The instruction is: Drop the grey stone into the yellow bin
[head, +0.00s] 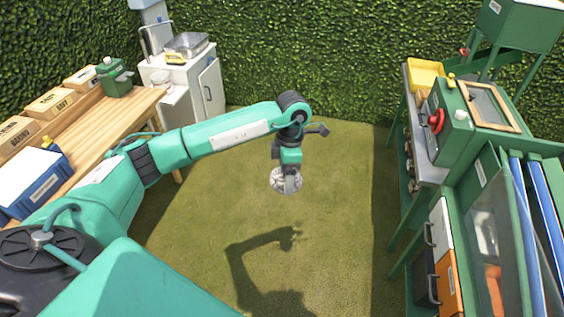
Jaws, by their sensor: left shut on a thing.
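My left gripper (289,183) is shut on the grey stone (278,181), a pale speckled lump, and holds it in the air above the grass in the middle of the head view. The gripper's finger covers part of the stone. A yellow bin (425,72) sits at the far end of the metal-topped bench on the right, well to the right of and beyond the gripper. My right gripper is not in view.
Grass (330,240) between the benches is clear. A green machine with a red knob (436,122) stands nearer on the right bench. A wooden bench (115,112) with labelled boxes is left, a white cabinet (203,85) behind it.

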